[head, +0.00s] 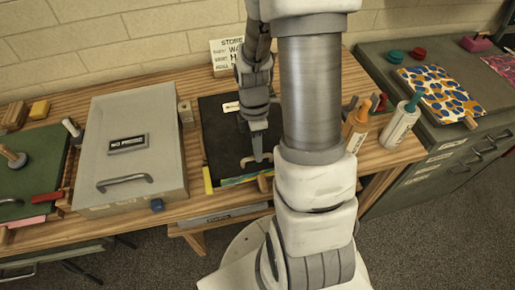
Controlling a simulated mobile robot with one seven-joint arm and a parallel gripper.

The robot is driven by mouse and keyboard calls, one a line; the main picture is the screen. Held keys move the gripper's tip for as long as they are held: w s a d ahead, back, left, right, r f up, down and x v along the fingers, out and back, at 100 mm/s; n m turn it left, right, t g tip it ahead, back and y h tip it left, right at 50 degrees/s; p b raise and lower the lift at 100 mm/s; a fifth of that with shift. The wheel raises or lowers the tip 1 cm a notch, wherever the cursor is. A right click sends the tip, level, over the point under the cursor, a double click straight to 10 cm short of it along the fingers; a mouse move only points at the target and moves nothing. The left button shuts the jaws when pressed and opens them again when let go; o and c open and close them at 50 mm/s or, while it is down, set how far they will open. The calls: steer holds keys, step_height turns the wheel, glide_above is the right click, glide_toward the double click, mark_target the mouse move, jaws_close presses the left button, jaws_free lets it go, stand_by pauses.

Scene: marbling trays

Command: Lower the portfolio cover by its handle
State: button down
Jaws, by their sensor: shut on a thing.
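The black portfolio (214,134) lies on the wooden table in the head view, with a small white label on its cover. Coloured edges, yellow and green, show along its front. The tan handle (246,162) is near the front of the cover. My gripper (258,156) points down at the cover's front and is shut on the handle. The cover looks low and nearly flat, but I cannot tell its exact gap. My arm hides the portfolio's right side.
Bottles (401,126) stand at the right. A white sign (227,55) stands behind. A dark cabinet (440,135) with a patterned sheet (441,92) is farther right.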

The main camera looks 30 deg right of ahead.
steer(key=r+p, duration=0.1)
steer(key=r, duration=0.1)
steer(key=w+r+p, duration=0.1)
steer(key=r+p, duration=0.1)
steer(key=shift+w+d+r, duration=0.2)
steer(key=shift+r, duration=0.1)
steer(key=c, duration=0.9)
jaws_free()
steer(key=shift+o, duration=0.2)
steer(key=w+r+p, duration=0.1)
steer(key=w+r, duration=0.2)
steer(key=r, duration=1.4)
steer(key=shift+d, duration=0.45)
steer(key=shift+r, duration=0.1)
